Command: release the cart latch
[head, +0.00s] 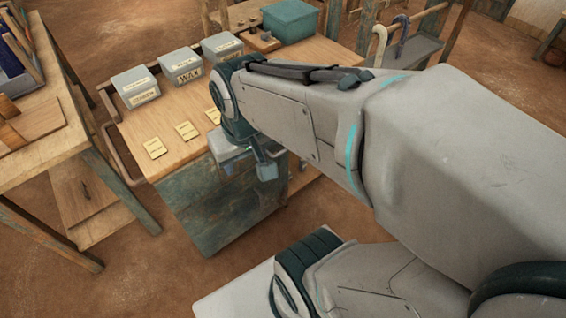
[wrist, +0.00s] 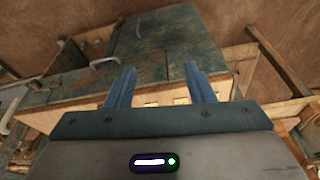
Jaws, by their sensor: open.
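The cart (head: 222,204) has a pale wooden top and a weathered green body, left of centre in the head view. Its green panels (wrist: 155,38) fill the upper middle of the wrist view. A curved metal handle (wrist: 103,61) shows there, left of my fingers; I cannot tell whether it is the latch. My gripper (wrist: 162,80) is open, with two blue fingers apart and nothing between them. In the head view my gripper (head: 266,168) hangs beside the cart's right side, partly hidden by my arm. I cannot make out a latch for certain.
A wooden table (head: 40,128) stands at left. Canes (head: 379,42) hang at the back. The dirt floor (head: 130,285) in front is clear.

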